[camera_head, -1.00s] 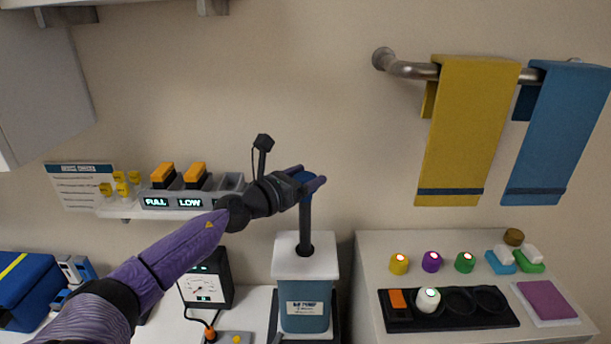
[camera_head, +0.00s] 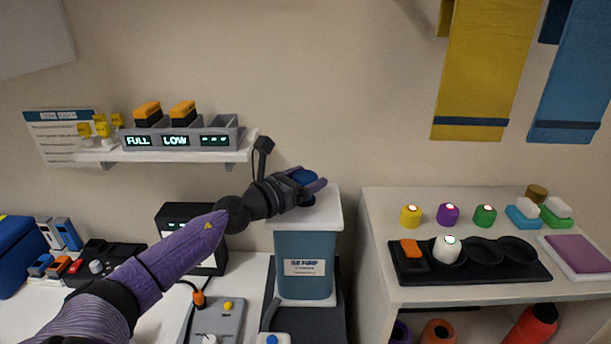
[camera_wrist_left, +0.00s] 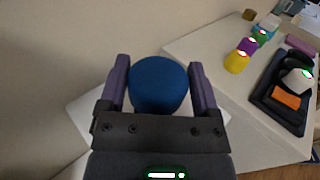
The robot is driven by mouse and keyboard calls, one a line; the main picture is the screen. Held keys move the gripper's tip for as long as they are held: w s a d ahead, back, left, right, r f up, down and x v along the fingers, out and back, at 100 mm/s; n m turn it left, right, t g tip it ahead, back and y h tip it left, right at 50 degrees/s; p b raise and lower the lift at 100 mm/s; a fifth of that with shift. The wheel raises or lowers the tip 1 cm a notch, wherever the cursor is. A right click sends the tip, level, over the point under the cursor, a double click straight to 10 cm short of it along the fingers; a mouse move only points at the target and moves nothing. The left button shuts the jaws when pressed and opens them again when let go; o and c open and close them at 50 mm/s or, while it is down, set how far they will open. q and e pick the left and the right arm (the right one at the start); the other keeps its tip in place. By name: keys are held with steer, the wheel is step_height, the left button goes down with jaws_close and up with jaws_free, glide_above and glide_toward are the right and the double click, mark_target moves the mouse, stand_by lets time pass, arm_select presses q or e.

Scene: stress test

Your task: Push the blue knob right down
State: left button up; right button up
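The blue knob (camera_head: 302,176) is on top of the pump, whose blue-grey body (camera_head: 305,257) has a white lid (camera_head: 322,213). The knob sits low, close above the lid; my gripper hides the lower part, so I cannot tell whether it touches the lid. My left gripper (camera_head: 308,185) has its fingers on either side of the knob. In the left wrist view the knob (camera_wrist_left: 158,86) fills the space between the two fingers, which appear to touch its sides. My right gripper is not in view.
A shelf (camera_head: 170,152) with battery-like orange blocks is behind my left arm. A grey box (camera_head: 216,320) and a meter (camera_head: 190,225) stand left of the pump. A white cabinet (camera_head: 375,230) with coloured knobs and a black tray (camera_head: 470,277) is on the right.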

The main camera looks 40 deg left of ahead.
arm_select(q)
steer(key=shift+o, duration=1.1)
glide_above(267, 223)
steer(key=shift+a, duration=0.1)
